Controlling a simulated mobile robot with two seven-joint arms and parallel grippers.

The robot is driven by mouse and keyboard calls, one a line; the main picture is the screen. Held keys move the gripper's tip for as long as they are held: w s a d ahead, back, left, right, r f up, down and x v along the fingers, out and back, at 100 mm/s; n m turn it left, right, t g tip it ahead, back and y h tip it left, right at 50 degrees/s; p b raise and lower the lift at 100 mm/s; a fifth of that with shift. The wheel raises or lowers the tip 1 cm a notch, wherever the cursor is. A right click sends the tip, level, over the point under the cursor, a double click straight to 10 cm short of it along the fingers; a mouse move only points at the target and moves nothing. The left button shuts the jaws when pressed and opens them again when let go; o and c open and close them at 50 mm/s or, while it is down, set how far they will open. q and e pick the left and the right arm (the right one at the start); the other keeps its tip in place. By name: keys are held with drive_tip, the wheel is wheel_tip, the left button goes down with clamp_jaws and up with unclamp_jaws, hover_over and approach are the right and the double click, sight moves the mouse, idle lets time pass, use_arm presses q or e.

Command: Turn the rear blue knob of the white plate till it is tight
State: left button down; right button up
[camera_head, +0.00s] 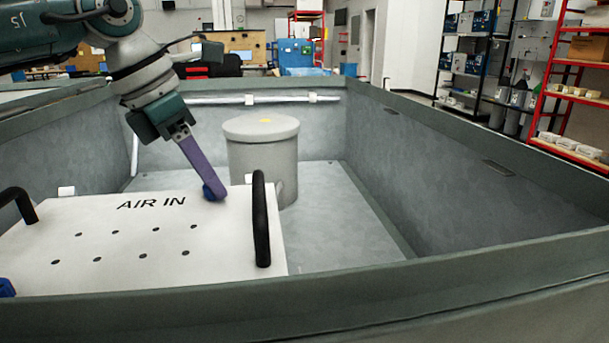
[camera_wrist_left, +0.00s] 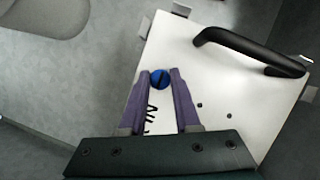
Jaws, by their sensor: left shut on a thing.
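The white plate (camera_head: 110,236) lies in the grey box, marked "AIR IN", with a black handle on each side. The rear blue knob (camera_head: 209,193) sits at its far edge. My left gripper (camera_head: 213,194) reaches down to it, and its purple fingers hide part of the knob. In the left wrist view the blue knob (camera_wrist_left: 160,79) lies between the two fingertips (camera_wrist_left: 160,76), which are shut on it. Another blue knob (camera_head: 6,288) shows at the near left edge of the plate, cut off by the picture. My right gripper is not in view.
The right black handle (camera_head: 261,218) stands up close to the knob. A grey cylinder with a lid (camera_head: 261,155) stands behind the plate. The box's near wall (camera_head: 400,282) runs across the front. The box floor (camera_head: 335,225) to the right is clear.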

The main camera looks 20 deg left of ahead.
use_arm(q)
drive_tip(key=c, duration=0.6)
unclamp_jaws()
drive_tip(key=v, duration=1)
drive_tip(key=shift+r, duration=0.15)
